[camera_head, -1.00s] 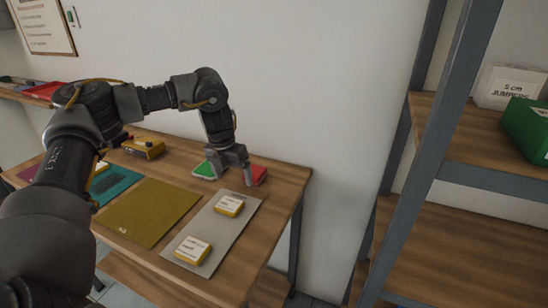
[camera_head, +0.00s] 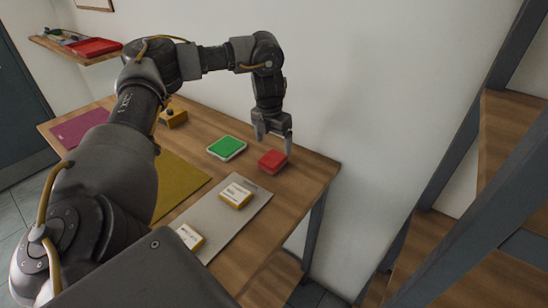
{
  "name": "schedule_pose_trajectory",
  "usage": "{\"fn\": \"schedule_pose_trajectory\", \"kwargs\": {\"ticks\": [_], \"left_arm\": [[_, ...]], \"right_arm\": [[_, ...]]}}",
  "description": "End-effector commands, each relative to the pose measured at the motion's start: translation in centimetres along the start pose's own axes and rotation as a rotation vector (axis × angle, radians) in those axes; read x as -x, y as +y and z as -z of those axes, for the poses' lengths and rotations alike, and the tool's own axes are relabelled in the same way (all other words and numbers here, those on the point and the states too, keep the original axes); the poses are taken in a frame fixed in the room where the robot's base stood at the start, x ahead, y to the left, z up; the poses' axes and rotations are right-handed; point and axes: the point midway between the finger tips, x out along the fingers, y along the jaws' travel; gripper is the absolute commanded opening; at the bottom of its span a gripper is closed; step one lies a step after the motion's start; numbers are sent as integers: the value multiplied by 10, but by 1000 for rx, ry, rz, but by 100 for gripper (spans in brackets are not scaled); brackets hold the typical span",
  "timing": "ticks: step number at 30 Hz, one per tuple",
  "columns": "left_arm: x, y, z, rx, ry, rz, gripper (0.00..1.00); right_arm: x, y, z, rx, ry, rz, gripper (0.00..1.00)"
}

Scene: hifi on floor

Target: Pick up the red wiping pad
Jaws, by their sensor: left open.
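The red wiping pad (camera_head: 272,162) lies on the wooden table near its far right corner, close to the wall. My left gripper (camera_head: 273,147) is open, its fingers pointing down. In the picture its fingertips are just above and at the upper edge of the red pad. I cannot tell whether they touch it. A green pad (camera_head: 227,147) with a white base lies to the left of the red one. My right gripper is not in view.
A grey mat (camera_head: 217,217) with two yellow-and-white labelled blocks (camera_head: 236,194) lies in front of the pads. An olive mat (camera_head: 182,183) is to its left. The wall (camera_head: 355,90) stands close behind. A shelf rack (camera_head: 465,130) rises on the right.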

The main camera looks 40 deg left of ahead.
Motion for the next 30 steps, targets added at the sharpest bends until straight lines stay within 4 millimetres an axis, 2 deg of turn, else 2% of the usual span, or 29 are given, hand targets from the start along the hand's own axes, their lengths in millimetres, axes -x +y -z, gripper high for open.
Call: {"fn": "schedule_pose_trajectory", "kwargs": {"ticks": [3, 11, 18, 21, 30], "left_arm": [[-12, 0, 0, 2, 1, 1, 87], [-20, 0, 1, 1, 1, 0, 87], [-54, 4, 7, 1, 3, 0, 87], [-63, 4, 7, 1, 1, 1, 87], [-66, 4, 6, 0, -1, 0, 87]], "right_arm": [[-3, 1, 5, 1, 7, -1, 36], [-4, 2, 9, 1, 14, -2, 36], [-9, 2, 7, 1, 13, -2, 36], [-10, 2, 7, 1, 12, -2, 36], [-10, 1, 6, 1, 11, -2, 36]]}}
